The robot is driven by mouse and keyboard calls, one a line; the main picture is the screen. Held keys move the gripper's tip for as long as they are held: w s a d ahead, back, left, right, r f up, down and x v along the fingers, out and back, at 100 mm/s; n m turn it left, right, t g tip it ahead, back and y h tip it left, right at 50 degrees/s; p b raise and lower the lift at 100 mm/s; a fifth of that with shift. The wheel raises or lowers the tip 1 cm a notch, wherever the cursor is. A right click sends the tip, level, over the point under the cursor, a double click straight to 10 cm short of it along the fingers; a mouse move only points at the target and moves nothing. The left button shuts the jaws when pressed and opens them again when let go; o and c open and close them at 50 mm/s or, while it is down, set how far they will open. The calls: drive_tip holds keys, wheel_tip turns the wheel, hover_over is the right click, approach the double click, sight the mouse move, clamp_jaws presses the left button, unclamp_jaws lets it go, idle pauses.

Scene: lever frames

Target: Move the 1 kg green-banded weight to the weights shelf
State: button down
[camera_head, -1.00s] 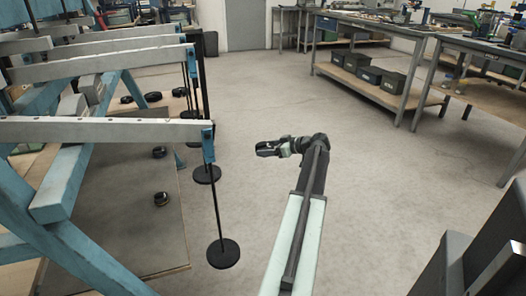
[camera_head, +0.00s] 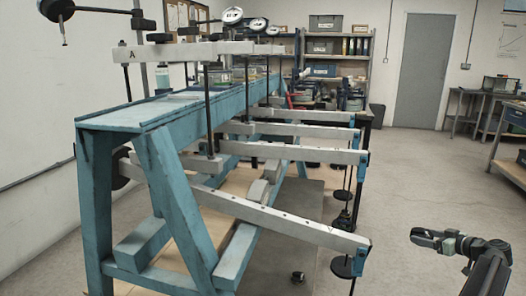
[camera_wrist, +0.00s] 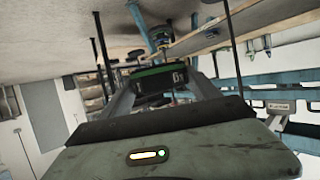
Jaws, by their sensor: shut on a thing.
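In the wrist view a dark weight with a green band (camera_wrist: 158,76) and a pale mark on its face sits between the fingers of my gripper (camera_wrist: 160,92). My gripper is shut on it. In the head view my gripper (camera_head: 425,237) is at the lower right, over open floor, to the right of the blue lever frame (camera_head: 170,190). The held weight is too small and dark to make out there. A low board (camera_head: 285,240) under the frame carries a small dark weight (camera_head: 297,277). I cannot tell which surface is the weights shelf.
Grey lever beams (camera_head: 280,222) stick out to the right from the frame, with rods and round black hangers (camera_head: 343,267) at their ends. Shelving (camera_head: 340,70) stands at the back and a workbench (camera_head: 508,155) at the right. The floor (camera_head: 410,180) between is clear.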

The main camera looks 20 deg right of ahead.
wheel_tip(320, 180, up, 34)
drive_tip(key=p, duration=3.1)
drive_tip(key=shift+f, duration=0.1)
